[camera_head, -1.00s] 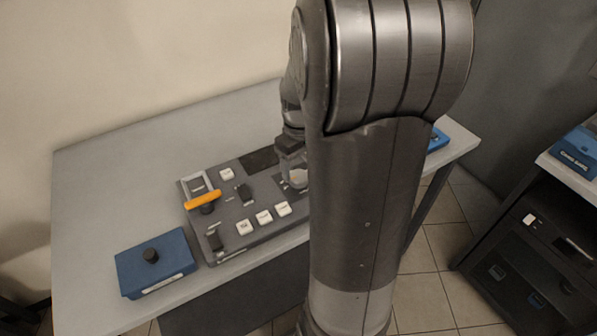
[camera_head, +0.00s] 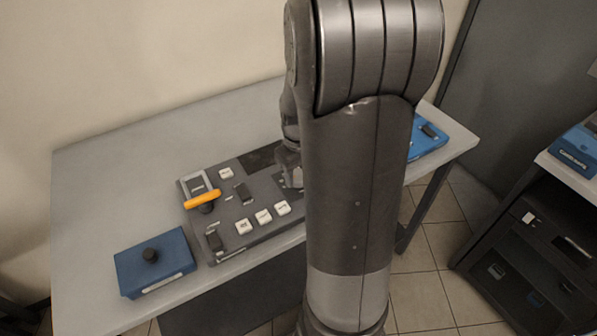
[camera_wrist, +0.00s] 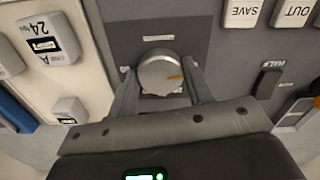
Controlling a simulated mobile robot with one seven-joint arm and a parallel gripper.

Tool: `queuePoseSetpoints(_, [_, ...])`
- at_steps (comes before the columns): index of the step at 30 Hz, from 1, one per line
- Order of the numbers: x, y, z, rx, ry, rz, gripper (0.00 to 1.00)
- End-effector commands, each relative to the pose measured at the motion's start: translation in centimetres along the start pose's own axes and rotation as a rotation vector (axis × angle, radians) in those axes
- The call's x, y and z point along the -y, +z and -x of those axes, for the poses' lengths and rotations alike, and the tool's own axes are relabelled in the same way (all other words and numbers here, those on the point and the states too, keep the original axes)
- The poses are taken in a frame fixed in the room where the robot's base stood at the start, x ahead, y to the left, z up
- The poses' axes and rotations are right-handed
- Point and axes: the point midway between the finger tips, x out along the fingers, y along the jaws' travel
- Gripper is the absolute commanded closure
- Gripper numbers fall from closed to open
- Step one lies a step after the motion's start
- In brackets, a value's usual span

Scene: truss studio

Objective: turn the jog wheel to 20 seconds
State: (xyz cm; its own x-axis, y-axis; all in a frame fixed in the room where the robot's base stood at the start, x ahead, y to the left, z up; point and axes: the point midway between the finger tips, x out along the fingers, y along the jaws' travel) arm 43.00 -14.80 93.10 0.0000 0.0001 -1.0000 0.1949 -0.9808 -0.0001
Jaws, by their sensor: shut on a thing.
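The jog wheel (camera_wrist: 158,76) is a round silver knob with an orange mark on its right side in the wrist view. It sits on a dark grey plate with a small label above it, too blurred to read. My gripper (camera_wrist: 161,82) has one finger on each side of the knob and is shut on it. In the head view my gripper (camera_head: 290,172) is over the right part of the grey control panel (camera_head: 226,212). My arm hides the knob and the panel's right end there.
The panel carries white buttons (camera_head: 264,216), dark switches and an orange-handled lever (camera_head: 202,199). A blue box with a black knob (camera_head: 155,262) stands at the table's front left. Another blue box (camera_head: 428,138) is at the right end. The table's left back (camera_head: 110,180) is clear.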

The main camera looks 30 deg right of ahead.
Motion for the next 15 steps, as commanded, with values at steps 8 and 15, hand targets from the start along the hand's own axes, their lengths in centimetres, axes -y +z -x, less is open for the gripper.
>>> queuePoseSetpoints(8, [-0.03, -0.01, 0.02, 0.000, 0.001, -0.002, 0.76])
queuePoseSetpoints(15, [0.01, -0.03, 0.02, 0.000, 0.001, -0.053, 0.76])
